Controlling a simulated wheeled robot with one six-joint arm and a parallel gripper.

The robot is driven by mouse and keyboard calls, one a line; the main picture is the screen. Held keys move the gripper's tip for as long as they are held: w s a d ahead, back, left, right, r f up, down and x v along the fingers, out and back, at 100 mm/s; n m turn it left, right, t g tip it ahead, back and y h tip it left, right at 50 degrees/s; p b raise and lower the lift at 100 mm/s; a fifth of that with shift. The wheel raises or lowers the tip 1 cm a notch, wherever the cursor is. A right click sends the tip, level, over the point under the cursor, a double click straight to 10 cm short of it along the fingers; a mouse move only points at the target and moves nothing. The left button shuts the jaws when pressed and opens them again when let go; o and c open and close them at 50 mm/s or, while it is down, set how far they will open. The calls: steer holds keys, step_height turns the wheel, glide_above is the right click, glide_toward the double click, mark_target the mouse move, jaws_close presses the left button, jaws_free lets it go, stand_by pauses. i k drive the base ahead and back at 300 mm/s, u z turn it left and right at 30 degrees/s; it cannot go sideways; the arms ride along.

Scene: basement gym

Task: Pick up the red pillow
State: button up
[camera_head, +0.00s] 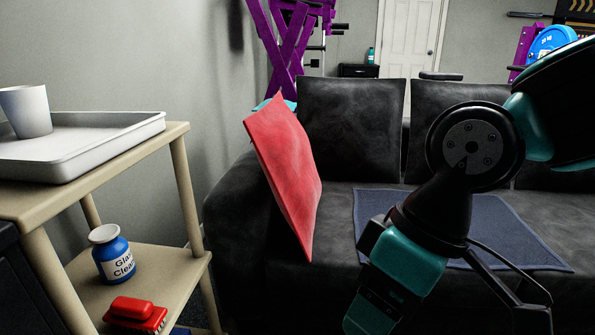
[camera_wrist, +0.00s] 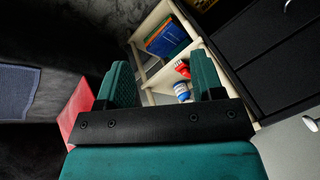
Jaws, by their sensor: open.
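The red pillow (camera_head: 287,170) leans tilted against the left arm of the black sofa in the head view. In the wrist view a part of the red pillow (camera_wrist: 76,108) shows at the left, beside and partly behind my left finger. My gripper (camera_wrist: 164,76) is open, with its two teal fingers apart and nothing between them. In the head view my arm and teal hand hang in front of the sofa, right of the pillow and apart from it in the picture. The fingertips are hard to make out there.
The black sofa (camera_head: 352,128) bears a dark blue cloth (camera_head: 485,225). A beige shelf cart (camera_head: 187,190) stands at the left with a white tray (camera_head: 75,155), a cup (camera_head: 27,112), a blue bottle (camera_head: 113,258) and a red object (camera_head: 136,312). A gap separates cart and sofa.

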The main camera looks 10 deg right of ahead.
mark_target(281, 146)
steer(key=z, duration=1.45)
steer(key=i, duration=0.9)
steer(key=u, duration=2)
